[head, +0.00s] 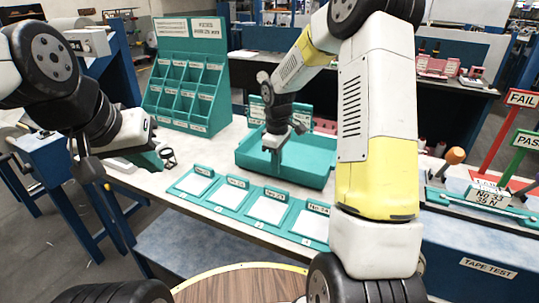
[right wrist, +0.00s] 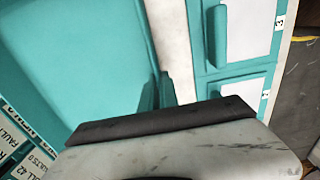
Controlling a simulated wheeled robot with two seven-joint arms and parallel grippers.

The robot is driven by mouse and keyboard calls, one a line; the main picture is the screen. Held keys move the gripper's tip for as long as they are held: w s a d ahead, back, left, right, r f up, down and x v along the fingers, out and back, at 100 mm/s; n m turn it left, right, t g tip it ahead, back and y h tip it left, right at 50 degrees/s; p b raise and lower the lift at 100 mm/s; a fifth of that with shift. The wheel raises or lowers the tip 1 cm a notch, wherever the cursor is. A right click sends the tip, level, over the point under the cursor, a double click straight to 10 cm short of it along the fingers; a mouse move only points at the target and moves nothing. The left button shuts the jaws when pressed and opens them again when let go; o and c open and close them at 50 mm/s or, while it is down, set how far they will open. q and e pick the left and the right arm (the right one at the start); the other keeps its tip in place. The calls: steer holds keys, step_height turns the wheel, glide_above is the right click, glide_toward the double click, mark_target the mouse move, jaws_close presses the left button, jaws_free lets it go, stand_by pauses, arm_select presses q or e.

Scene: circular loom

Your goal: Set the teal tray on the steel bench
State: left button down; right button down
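The teal tray (head: 313,176) is a shallow rectangular box on a pale benchtop (head: 228,150), right of centre in the head view. My right gripper (head: 276,165) points down at the tray, its fingertips by the near wall. In the right wrist view the tray's teal floor (right wrist: 70,50) fills the left side, and its wall runs to the fingers (right wrist: 160,92). The fingers are mostly hidden by the gripper body, so their grip on the wall is unclear. My left gripper (head: 152,160) is low over the bench's left end, away from the tray; its finger opening is unclear.
Several teal-framed white cards (head: 268,209) line the bench's near edge. A teal pigeonhole rack (head: 188,90) stands behind left. A small black looped object (head: 168,157) lies beside my left gripper. A blue tape-test station (head: 487,268) with red and green signs stands right.

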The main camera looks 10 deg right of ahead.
steer(key=shift+f, duration=0.45)
steer(key=c, duration=1.5)
jaws_free()
steer(key=shift+c, duration=0.2)
steer(key=shift+r, duration=0.1)
step_height(320, 180, up, 8)
steer(key=shift+f, duration=0.15)
